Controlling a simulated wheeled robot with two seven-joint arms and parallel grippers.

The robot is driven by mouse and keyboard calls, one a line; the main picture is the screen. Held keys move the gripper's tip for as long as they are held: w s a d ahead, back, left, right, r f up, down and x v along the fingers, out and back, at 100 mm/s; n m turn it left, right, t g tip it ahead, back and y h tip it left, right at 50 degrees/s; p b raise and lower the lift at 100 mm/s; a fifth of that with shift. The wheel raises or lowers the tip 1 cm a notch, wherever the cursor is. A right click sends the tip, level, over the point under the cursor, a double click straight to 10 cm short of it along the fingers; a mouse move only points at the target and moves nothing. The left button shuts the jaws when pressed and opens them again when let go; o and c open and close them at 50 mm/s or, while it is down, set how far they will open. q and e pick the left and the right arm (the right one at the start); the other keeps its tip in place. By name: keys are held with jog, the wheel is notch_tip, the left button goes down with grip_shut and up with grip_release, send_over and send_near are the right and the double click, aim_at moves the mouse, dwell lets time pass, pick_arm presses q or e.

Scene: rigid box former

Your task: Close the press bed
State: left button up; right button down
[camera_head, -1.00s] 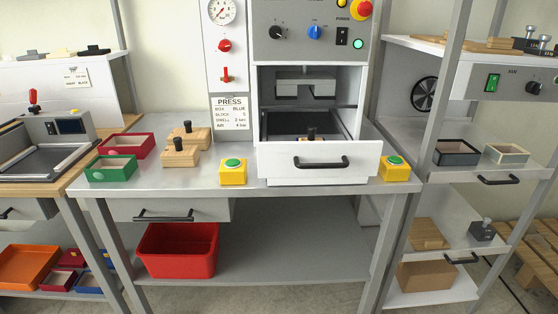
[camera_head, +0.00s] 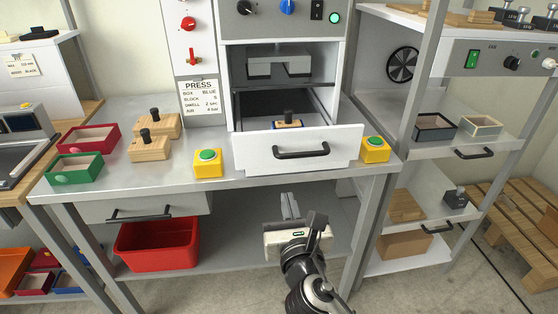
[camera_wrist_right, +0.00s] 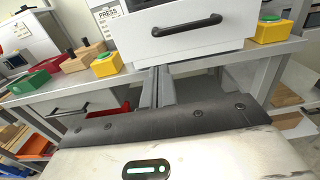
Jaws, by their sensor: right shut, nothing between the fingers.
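The press bed (camera_head: 258,152) is a white drawer with a black bar handle (camera_head: 301,151), pulled out of the press at the middle of the bench. A wooden block with a black knob (camera_head: 288,121) sits in it, with a blue edge showing below the block. My right gripper (camera_head: 289,203) is shut and empty, below and in front of the drawer and apart from it. In the right wrist view the fingers (camera_wrist_right: 157,85) point toward the drawer front, with the handle (camera_wrist_right: 187,25) above them. My left gripper is out of view.
Yellow button boxes with green tops stand left (camera_head: 208,163) and right (camera_head: 375,149) of the drawer. Wooden blocks (camera_head: 150,148), a red tray (camera_head: 88,138) and a green tray (camera_head: 75,169) lie further left. A red bin (camera_head: 157,246) is below the bench.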

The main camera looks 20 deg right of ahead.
aim_at(279, 163)
jog(key=x, duration=1.3)
jog(key=shift+a, duration=0.1)
jog(key=shift+w, duration=0.3)
